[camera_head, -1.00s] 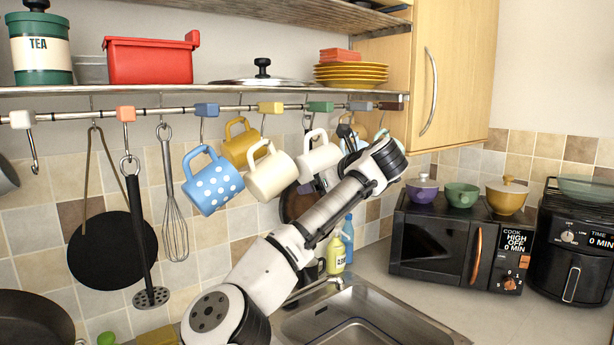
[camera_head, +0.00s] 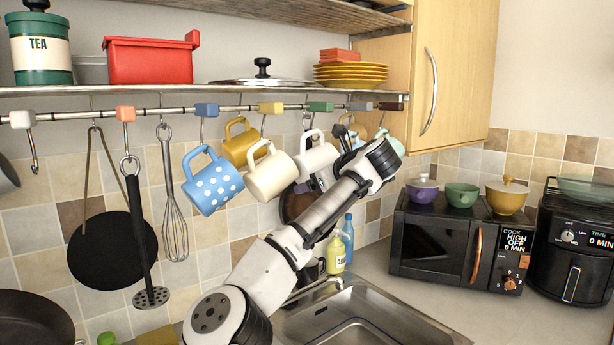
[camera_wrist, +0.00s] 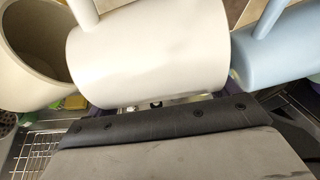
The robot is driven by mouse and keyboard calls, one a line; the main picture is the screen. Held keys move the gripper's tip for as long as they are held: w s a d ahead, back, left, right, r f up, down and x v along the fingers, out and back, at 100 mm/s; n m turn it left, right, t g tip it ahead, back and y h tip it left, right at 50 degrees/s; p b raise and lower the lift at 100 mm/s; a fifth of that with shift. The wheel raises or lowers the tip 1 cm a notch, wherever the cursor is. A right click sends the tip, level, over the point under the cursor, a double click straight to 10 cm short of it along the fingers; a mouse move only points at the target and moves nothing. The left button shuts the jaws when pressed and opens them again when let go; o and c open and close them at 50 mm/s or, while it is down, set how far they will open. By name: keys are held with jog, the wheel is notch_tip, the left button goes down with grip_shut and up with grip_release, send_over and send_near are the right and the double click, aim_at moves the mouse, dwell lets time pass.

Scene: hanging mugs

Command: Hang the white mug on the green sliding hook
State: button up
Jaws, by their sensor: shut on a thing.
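The white mug (camera_head: 317,158) is below the green sliding hook (camera_head: 320,107), with its handle upward near the hook's wire. I cannot tell whether the wire passes through the handle. In the wrist view the white mug (camera_wrist: 150,55) fills the middle, between a cream mug (camera_wrist: 30,60) and a light blue mug (camera_wrist: 275,50). My gripper (camera_head: 338,160) is shut on the white mug from its right side. My own wrist and the mug hide most of the fingers. In the wrist view only the dark gripper body shows, just below the mug.
The cream mug (camera_head: 271,174), a yellow mug (camera_head: 238,150) and a blue dotted mug (camera_head: 213,188) hang close on the left. Other coloured hooks share the rail (camera_head: 170,111). A shelf (camera_head: 190,89) is just above; the sink (camera_head: 360,315) is below.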

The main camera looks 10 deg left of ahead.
jog(key=shift+w+a+f, duration=0.3)
jog(key=shift+a, duration=0.05)
dwell(0.6)
jog(key=shift+w+a+f, duration=0.1)
jog(key=shift+a+f, duration=0.05)
jog(key=shift+f, duration=0.15)
dwell(0.8)
jog(key=o, duration=1.3)
jog(key=shift+o, duration=0.2)
